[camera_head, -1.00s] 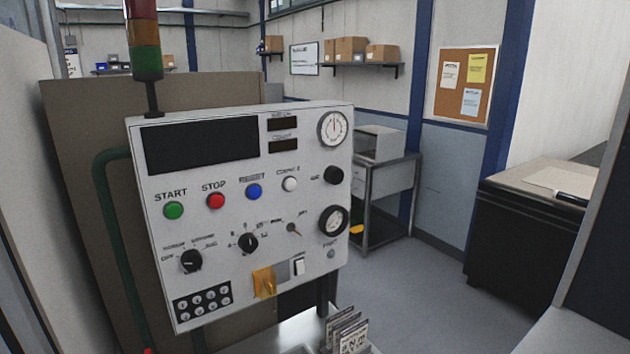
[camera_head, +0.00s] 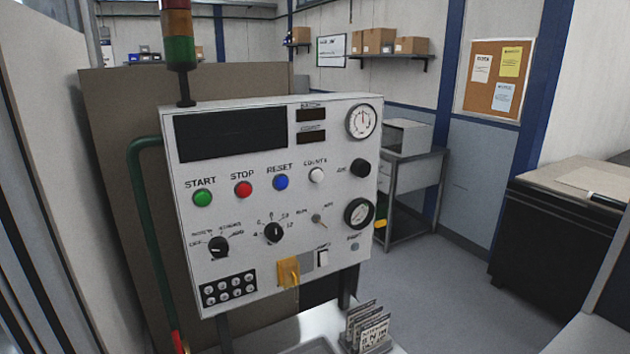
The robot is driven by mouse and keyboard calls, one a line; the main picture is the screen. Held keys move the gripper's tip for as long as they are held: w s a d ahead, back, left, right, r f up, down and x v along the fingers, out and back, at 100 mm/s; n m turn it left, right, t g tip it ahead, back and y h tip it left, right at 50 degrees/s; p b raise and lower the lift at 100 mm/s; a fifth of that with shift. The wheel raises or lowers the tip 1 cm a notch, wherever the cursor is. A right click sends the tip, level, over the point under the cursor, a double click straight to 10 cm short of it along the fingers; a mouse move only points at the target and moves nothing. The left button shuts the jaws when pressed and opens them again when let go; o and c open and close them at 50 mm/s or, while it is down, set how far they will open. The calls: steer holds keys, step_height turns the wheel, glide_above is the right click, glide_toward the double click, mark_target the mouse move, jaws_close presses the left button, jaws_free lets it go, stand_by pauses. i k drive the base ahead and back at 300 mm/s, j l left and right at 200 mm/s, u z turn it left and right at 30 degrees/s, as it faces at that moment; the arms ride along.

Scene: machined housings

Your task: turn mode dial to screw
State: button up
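A white control panel (camera_head: 330,215) stands upright ahead of me on a bench. At its lower left is a black rotary dial (camera_head: 218,247) with several small labels around it, too blurred to read fully. A second black dial (camera_head: 273,232) with a numbered scale sits to its right. Which of the two is the mode dial, I cannot tell from the lettering. A small key-like switch (camera_head: 317,219) sits further right. My gripper is not in view, and nothing touches the panel.
Green start (camera_head: 202,197), red stop (camera_head: 243,189) and blue reset (camera_head: 281,182) buttons sit above the dials. A yellow-orange part (camera_head: 288,272) sticks out below. A green pipe (camera_head: 143,220) runs along the left. A card rack (camera_head: 368,328) stands at front right.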

mark_target(219, 247)
steer(key=i+l+u, duration=0.15)
steer(key=u, duration=0.25)
steer(key=i+l+u, duration=0.15)
steer(key=l+u, duration=0.25)
steer(key=i+l+u, duration=0.1)
steer(key=u, duration=0.3)
